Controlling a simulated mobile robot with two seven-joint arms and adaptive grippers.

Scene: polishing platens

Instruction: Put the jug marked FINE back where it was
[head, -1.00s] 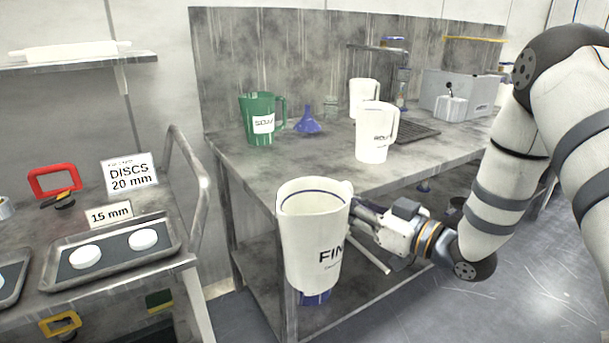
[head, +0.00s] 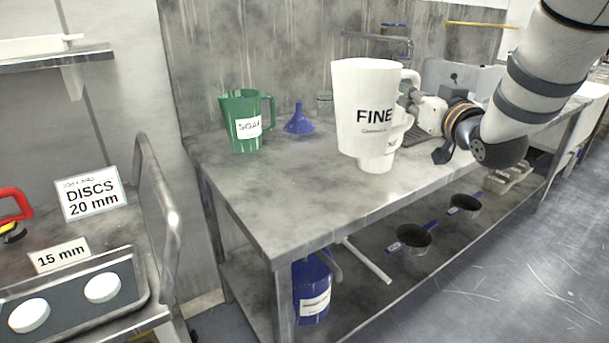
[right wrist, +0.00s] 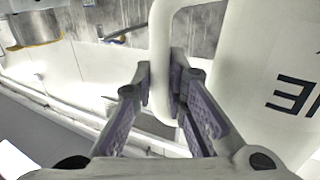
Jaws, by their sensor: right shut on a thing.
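The white jug marked FINE (head: 362,88) is held upright at bench height, in front of another white jug (head: 378,162) on the bench. It hides most of that jug. My right gripper (head: 408,92) is shut on the FINE jug's handle, on the jug's right side. In the right wrist view the handle (right wrist: 161,50) stands between the two fingertips (right wrist: 160,90), and the jug's wall (right wrist: 262,60) fills the right side. I cannot tell whether the FINE jug touches the jug behind it. My left gripper is not in view.
On the grey bench (head: 270,205) stand a green jug (head: 243,110) and a blue funnel (head: 299,121); its front left is bare. A blue jug (head: 311,283) and pans (head: 413,238) are on the lower shelf. A cart rail (head: 163,200) and disc tray (head: 140,290) are at left.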

